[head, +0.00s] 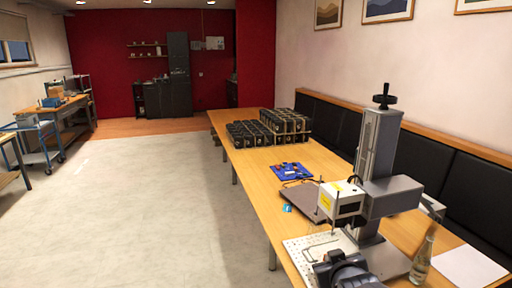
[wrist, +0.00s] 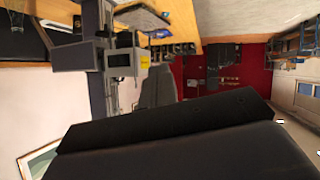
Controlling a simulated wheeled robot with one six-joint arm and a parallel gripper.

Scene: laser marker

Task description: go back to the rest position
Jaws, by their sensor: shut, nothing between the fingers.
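My gripper (wrist: 165,138) fills the bottom of the wrist view as broad dark grey shapes close together. It is shut, and I see nothing held in it. It is clear of the table in that view. In the head view a dark rounded part at the bottom edge looks like part of my arm, in front of the laser marker (head: 378,150). The fingers cannot be made out there. The marker, with its grey column and white head, also shows sideways in the wrist view (wrist: 120,58).
The long wooden table (head: 232,150) holds black crates (head: 285,122), a blue tray (head: 291,171), a dark plate (head: 311,197), a glass bottle (head: 422,260) and a white sheet (head: 468,268). A black padded bench (head: 425,160) lines the right wall. The floor (head: 130,200) to the left is open.

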